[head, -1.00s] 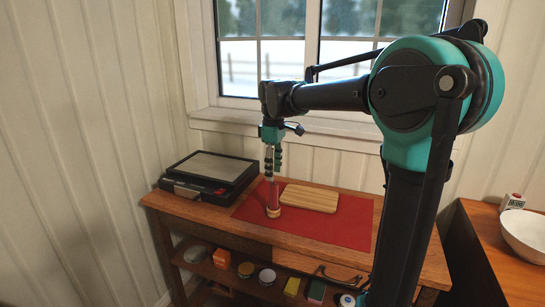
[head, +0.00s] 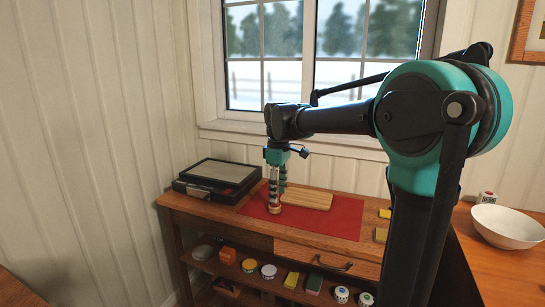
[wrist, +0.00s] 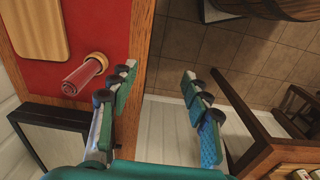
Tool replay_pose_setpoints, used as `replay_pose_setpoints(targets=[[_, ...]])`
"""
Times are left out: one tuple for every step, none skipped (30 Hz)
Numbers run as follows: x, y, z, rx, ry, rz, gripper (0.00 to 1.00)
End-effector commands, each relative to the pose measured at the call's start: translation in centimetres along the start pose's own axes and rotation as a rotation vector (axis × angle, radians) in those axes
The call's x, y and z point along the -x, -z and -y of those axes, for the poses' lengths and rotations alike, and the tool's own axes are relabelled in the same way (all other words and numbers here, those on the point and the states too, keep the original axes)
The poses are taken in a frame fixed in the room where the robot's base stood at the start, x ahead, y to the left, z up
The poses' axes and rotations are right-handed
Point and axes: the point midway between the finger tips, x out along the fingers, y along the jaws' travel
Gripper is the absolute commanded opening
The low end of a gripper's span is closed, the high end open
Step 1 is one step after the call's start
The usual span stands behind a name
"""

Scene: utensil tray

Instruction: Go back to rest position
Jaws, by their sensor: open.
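My gripper (head: 277,183) hangs from the arm, fingers pointing down, over the wooden table's red mat (head: 345,216). In the wrist view its fingers (wrist: 158,84) are spread apart with nothing between them. A reddish cylinder with a wooden end (wrist: 82,76) is on the mat beside the fingers, apart from them. In the head view its wooden base (head: 275,209) shows below the gripper, and the fingers hide much of its upper part.
A wooden board (head: 305,200) lies on the mat. A black-framed tray (head: 218,174) is at the table's left end. Several small items fill the shelf below. A white bowl (head: 508,226) stands on the right-hand counter.

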Motion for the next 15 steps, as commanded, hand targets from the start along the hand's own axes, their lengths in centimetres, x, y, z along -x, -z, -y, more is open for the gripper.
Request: replay_pose_setpoints(targets=[[-0.5,-0.6,0.0,-0.022,-0.005,-0.004,0.48],[-0.7,-0.9,0.0,-0.037,-0.008,-0.008,0.48],[-1.1,-1.3,0.0,-0.055,-0.012,-0.012,0.48],[-1.4,-1.6,0.0,-0.07,-0.016,-0.016,0.48],[-1.7,-2.0,0.1,-0.088,-0.02,-0.02,0.48],[-2.1,-2.6,0.1,-0.111,-0.024,-0.025,0.48],[-2.4,-3.0,0.2,-0.129,-0.028,-0.028,0.48],[-2.8,-3.5,0.2,-0.149,-0.032,-0.033,0.48],[-3.4,-4.1,0.3,-0.178,-0.039,-0.04,0.48],[-3.9,-4.7,0.4,-0.202,-0.044,-0.046,0.48],[-4.3,-5.3,0.5,-0.229,-0.049,-0.052,0.48],[-5.0,-6.1,0.7,-0.265,-0.057,-0.061,0.48],[-5.6,-6.8,0.9,-0.293,-0.063,-0.068,0.48],[-6.2,-7.5,1.0,-0.326,-0.069,-0.076,0.48],[-7.0,-8.5,1.4,-0.37,-0.078,-0.086,0.48]])
